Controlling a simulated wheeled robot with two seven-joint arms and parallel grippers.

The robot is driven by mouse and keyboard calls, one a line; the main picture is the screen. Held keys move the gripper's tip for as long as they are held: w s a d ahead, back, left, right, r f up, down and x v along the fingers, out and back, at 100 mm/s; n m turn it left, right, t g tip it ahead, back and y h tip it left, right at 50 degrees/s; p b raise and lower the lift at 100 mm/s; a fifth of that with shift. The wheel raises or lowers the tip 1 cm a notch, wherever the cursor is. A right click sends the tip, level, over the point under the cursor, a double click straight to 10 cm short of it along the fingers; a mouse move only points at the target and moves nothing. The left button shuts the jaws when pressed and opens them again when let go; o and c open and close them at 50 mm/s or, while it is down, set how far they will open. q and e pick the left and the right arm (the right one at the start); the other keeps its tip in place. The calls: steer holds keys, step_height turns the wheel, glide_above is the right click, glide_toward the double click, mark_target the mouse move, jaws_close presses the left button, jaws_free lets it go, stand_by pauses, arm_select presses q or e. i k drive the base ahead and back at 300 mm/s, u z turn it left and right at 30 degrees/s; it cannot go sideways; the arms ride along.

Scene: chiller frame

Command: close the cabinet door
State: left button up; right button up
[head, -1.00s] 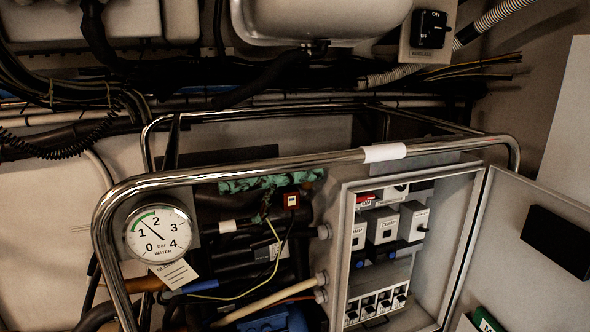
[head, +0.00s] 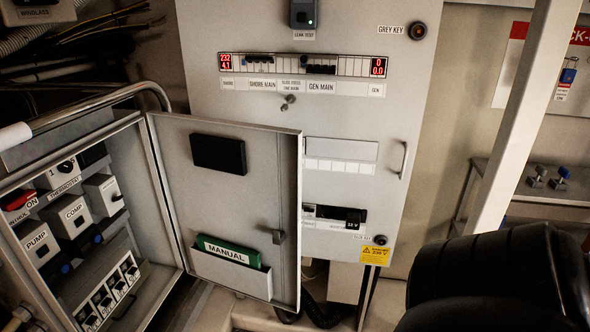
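The cabinet door (head: 240,215) stands wide open, swung out to the right of the small control cabinet (head: 152,250). Its inner face shows a black box, a small grey latch (head: 278,237) near the free edge, and a pocket with a green manual (head: 230,252). The cabinet's inside is exposed, with pump, compressor and thermostat modules and a row of breakers. A black rounded part of my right arm fills the lower right corner. Neither gripper's fingers show in the head view.
A tall electrical panel (head: 330,120) with red displays and a handle stands behind the door. A chrome rail (head: 100,95) runs above the cabinet. A pale post (head: 525,115) stands at the right. Hoses lie on the floor below.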

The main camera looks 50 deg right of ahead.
mark_target(236, 183)
steer(key=z, duration=1.4)
steer(key=k, duration=0.35)
steer(key=z, duration=0.85)
steer(key=i, duration=0.65)
steer(key=u, duration=1.2)
